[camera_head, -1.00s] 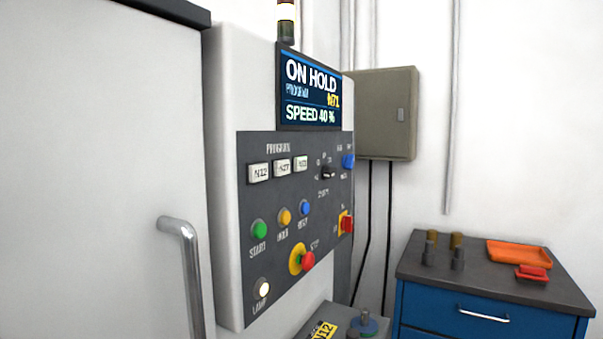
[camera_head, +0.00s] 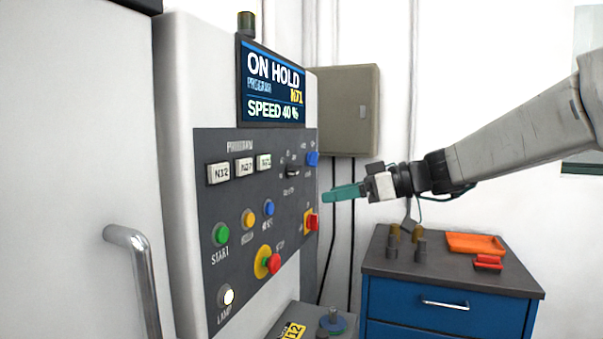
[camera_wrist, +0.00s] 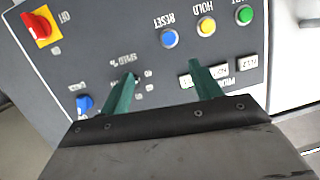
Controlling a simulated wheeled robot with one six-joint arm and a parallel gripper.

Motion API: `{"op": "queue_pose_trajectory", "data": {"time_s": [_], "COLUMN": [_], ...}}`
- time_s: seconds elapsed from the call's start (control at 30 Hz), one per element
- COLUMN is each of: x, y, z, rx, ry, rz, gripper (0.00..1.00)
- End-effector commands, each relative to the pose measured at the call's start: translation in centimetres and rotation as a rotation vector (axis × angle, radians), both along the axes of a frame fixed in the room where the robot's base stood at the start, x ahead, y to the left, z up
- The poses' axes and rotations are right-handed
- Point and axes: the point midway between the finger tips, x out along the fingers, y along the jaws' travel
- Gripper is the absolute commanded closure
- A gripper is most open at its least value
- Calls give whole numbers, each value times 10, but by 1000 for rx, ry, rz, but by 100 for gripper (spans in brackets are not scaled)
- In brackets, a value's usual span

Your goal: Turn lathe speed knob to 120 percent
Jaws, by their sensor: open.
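The black speed knob (camera_head: 293,171) is on the upper right of the dark control panel (camera_head: 240,284), below the screen. The screen (camera_head: 272,84) reads ON HOLD and SPEED 40 %. My gripper (camera_head: 326,197) has green fingers and is in front of the panel's right edge, to the right of the knob in the head view. In the wrist view my gripper (camera_wrist: 161,72) is open and empty, facing the panel. Its left finger covers most of the spot by the SPEED % label, so the knob is largely hidden there.
Program buttons (camera_head: 243,168), coloured buttons (camera_head: 248,219) and a red stop button (camera_head: 273,264) share the panel. A blue cabinet (camera_head: 440,307) stands at right.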

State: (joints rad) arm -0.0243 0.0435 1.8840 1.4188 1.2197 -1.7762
Motion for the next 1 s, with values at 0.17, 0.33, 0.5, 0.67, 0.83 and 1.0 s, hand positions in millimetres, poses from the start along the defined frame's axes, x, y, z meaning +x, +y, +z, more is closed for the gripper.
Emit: {"op": "queue_pose_trajectory", "data": {"time_s": [0.17,0.33,0.5,0.67,0.83,1.0], "x": [66,87,94,103,110,112], "y": [7,12,34,59,76,82], "z": [17,24,25,24,24,25], "rx": [127,165,167,166,165,164], "ry": [-233,-322,-327,-325,-325,-325], "rz": [-29,-50,-50,-50,-51,-53], "gripper": [36,36,36,36,36,36]}}
